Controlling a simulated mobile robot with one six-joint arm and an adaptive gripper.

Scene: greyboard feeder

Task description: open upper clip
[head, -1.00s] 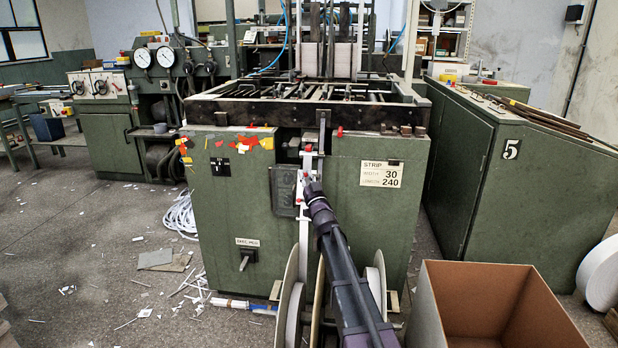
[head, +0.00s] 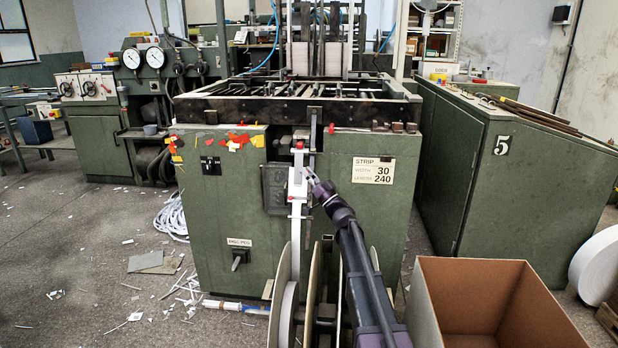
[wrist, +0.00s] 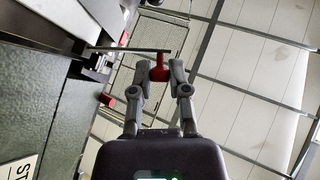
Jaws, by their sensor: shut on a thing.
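The upper clip's red handle (wrist: 160,72) sits between my two fingertips in the wrist view. My gripper (wrist: 162,76) is shut on it. A thin metal bar (wrist: 125,49) runs from near the handle to the machine on the left. In the head view my gripper (head: 309,174) is at the machine's front, just right of the white upright strip guide (head: 297,215). The held handle is too small to make out in the head view.
The green machine (head: 220,190) stands directly ahead, with a STRIP sign (head: 373,170) right of my gripper. A red knob (head: 331,128) is above right; large reels (head: 283,300) stand below. An open cardboard box (head: 425,300) is at the lower right. Scraps litter the left floor.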

